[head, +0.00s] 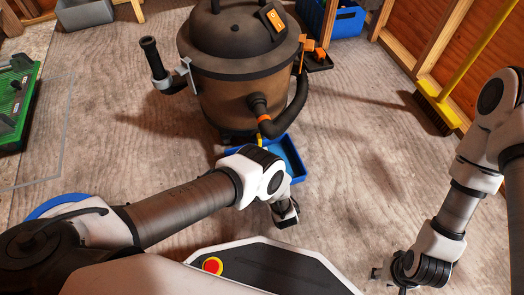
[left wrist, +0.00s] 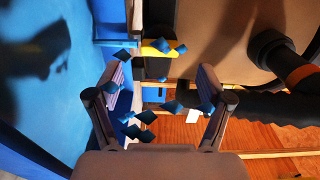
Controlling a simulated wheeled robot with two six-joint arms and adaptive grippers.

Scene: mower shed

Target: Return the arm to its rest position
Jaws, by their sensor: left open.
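My left arm reaches in from the left in the head view. Its gripper (head: 287,218) points down in front of a blue tray (head: 291,157) and is small and dark there. In the left wrist view the left gripper (left wrist: 157,98) is open, its two fingers wide apart. Several small dark blue pieces (left wrist: 146,118) show around and between the fingers; I cannot tell what they are or whether they touch the gripper. My right gripper (head: 380,274) is low at the right in the head view, small and partly hidden by its wrist.
A brown shop vacuum (head: 235,85) with a black hose (head: 290,110) stands just behind the tray. A green case (head: 20,105) lies at the left. A yellow broom (head: 440,100) leans at the right wall. Wooden floor (head: 360,170) is clear between the tray and my right arm.

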